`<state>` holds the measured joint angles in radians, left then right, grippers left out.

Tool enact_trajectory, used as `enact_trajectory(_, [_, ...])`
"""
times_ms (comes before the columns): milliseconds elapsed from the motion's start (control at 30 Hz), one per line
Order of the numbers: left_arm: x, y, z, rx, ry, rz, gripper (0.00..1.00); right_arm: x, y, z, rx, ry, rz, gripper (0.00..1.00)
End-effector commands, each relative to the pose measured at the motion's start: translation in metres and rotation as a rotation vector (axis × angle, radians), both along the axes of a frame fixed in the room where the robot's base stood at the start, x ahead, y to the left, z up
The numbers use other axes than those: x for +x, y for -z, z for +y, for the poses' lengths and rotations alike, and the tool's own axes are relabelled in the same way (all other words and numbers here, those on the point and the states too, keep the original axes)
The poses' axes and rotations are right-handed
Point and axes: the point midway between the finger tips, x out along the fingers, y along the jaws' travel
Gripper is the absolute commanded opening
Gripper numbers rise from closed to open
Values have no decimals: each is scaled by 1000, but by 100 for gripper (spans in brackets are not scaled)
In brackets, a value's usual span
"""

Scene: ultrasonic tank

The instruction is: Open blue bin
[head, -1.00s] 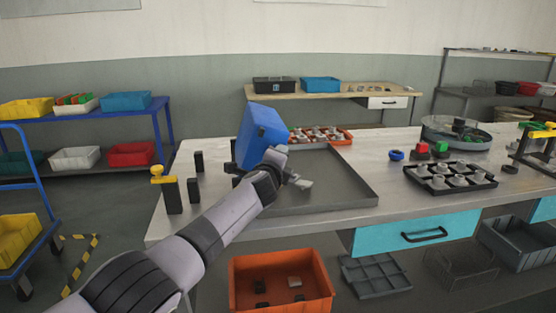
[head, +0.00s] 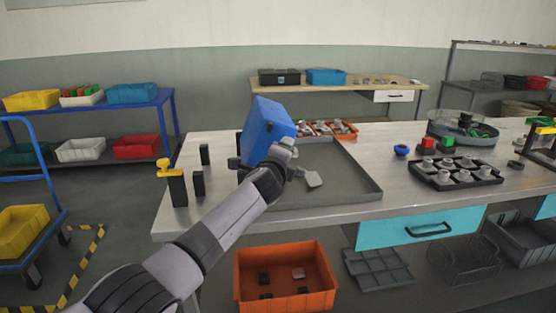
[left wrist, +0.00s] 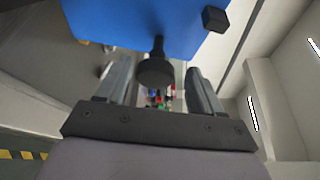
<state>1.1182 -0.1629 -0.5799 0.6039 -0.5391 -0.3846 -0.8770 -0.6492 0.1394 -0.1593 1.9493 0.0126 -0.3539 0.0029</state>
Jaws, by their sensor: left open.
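A blue bin (head: 264,130) stands tilted at the back left of the workbench, behind my left forearm and wrist. In the left wrist view its blue face (left wrist: 120,20) fills the top, with a black round knob (left wrist: 155,70) on a short stem and a black block (left wrist: 214,19) to the right. My left gripper (left wrist: 158,66) is open, with one finger on each side of the knob and gaps between. My right gripper is not in view.
A grey tray (head: 345,190) lies on the bench beside the bin. Black posts, one yellow-topped (head: 177,187), stand at the left. A black rack of grey parts (head: 455,178) is at the right. An orange crate (head: 285,275) is below. Other blue bins sit on the left shelf (head: 132,93) and back table (head: 326,77).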

Motion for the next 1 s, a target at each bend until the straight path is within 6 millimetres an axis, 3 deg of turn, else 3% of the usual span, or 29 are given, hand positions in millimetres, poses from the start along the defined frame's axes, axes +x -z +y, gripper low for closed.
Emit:
enact_trajectory(700, [-48, -7, 7, 2, 3, 1, 66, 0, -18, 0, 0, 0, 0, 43])
enact_trajectory(1000, [-56, -8, 8, 3, 3, 1, 66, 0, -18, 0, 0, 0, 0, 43])
